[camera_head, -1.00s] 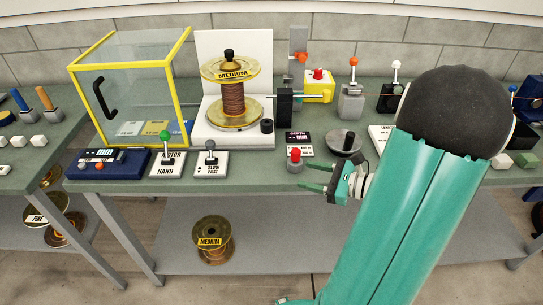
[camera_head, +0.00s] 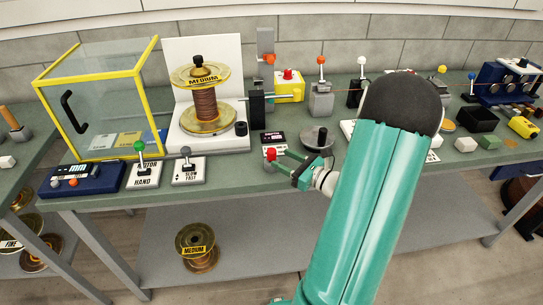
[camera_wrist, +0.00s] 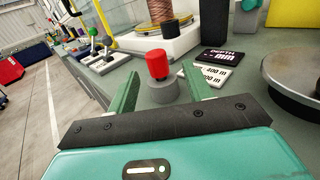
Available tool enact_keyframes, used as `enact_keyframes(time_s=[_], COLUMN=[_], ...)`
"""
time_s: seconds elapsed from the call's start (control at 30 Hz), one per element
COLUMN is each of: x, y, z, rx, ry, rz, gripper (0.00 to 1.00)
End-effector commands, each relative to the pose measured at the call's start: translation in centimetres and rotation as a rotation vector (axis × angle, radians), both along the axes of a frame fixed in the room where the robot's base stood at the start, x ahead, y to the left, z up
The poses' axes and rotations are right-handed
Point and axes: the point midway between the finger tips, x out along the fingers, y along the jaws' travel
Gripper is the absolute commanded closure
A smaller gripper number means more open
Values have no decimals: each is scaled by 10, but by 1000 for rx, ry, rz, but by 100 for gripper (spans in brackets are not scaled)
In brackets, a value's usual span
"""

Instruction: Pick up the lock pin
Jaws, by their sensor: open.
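A red-capped pin on a round grey base, which looks like the lock pin (camera_head: 271,153), stands upright near the front edge of the bench. It also shows in the wrist view (camera_wrist: 158,66), just ahead of and between the two green fingers. My gripper (camera_head: 272,160) is open, with its fingers pointing at the pin from the right in the head view. The fingers seem to be on either side of the pin's base. Nothing is held, and I cannot tell whether either finger touches it.
A dark round dish with a knob (camera_head: 317,139) stands close right of the pin. A black depth display (camera_head: 273,137) is behind it. A spool (camera_head: 204,100) on a white stand, two lever plates and a yellow-framed clear box (camera_head: 155,95) are to the left.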

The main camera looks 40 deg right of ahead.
Motion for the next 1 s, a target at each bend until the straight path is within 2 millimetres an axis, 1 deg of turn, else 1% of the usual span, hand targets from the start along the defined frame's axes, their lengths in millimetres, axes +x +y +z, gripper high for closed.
enact_keyframes(time_s=[0.07,0.3,0.4,0.57,0.6,0.63,0.83,1.0], x=[8,43,50,50,50,50,50,50], y=[4,13,14,14,14,14,13,13], z=[0,-1,-1,-1,-1,-1,-1,-1], rx=[0,0,0,0,0,0,0,0], ry=[0,-1,1,1,1,1,1,0], rz=[4,7,4,4,4,4,4,4], gripper=[49,49,49,49,51,57,96,97])
